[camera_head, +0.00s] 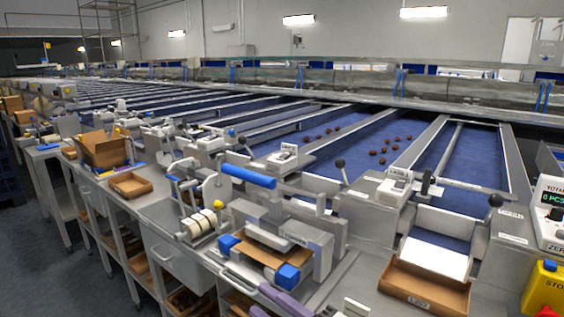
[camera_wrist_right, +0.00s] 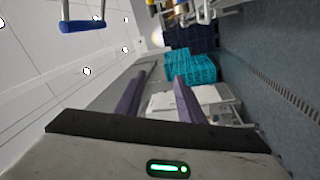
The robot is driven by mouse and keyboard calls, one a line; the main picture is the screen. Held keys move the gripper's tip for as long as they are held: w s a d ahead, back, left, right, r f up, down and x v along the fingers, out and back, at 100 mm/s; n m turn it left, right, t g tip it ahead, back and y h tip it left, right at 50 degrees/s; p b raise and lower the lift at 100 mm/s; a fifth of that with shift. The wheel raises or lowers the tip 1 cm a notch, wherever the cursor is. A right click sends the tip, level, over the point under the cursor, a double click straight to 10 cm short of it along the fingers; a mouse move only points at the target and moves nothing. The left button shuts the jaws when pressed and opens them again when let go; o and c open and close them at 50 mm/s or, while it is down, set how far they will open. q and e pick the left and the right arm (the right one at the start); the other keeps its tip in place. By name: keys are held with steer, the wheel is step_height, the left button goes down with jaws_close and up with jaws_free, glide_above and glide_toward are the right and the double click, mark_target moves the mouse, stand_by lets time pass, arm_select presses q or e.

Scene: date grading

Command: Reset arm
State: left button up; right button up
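My right gripper (camera_head: 272,305) shows at the bottom middle of the head view, with two purple fingers at the front edge of the workbench. In the right wrist view the same gripper (camera_wrist_right: 157,95) has its purple fingers spread apart, with nothing between them. The rest of the right arm is mostly out of frame in the head view. My left gripper is not in view.
Brown dates (camera_head: 379,153) lie in groups on a blue belt (camera_head: 352,143). A machine with a blue handle (camera_head: 248,176) stands just behind my right gripper. An open carton (camera_head: 425,289) is to its right, beside a counter box (camera_head: 552,205) and yellow stop box (camera_head: 546,290). Floor (camera_head: 75,265) is clear at left.

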steer(key=s+d+f+m+t+h, duration=0.1)
steer(key=s+d+f+m+h, duration=0.4)
steer(key=f+m, duration=0.3)
steer(key=s+d+f+m+t+h, duration=0.1)
steer(key=s+d+f+m+h, duration=0.35)
steer(key=d+f+m, duration=0.35)
steer(key=s+d+f+m+g+h, duration=0.2)
steer(key=s+d+f+m, duration=0.1)
steer(key=s+f, duration=0.3)
steer(key=s+d+f+m+g+h, duration=0.2)
steer(key=s+f, duration=0.4)
steer(key=s, duration=0.4)
steer(key=shift+d+m+g, duration=0.5)
steer(key=shift+d+g, duration=0.25)
steer(key=shift+g, duration=0.05)
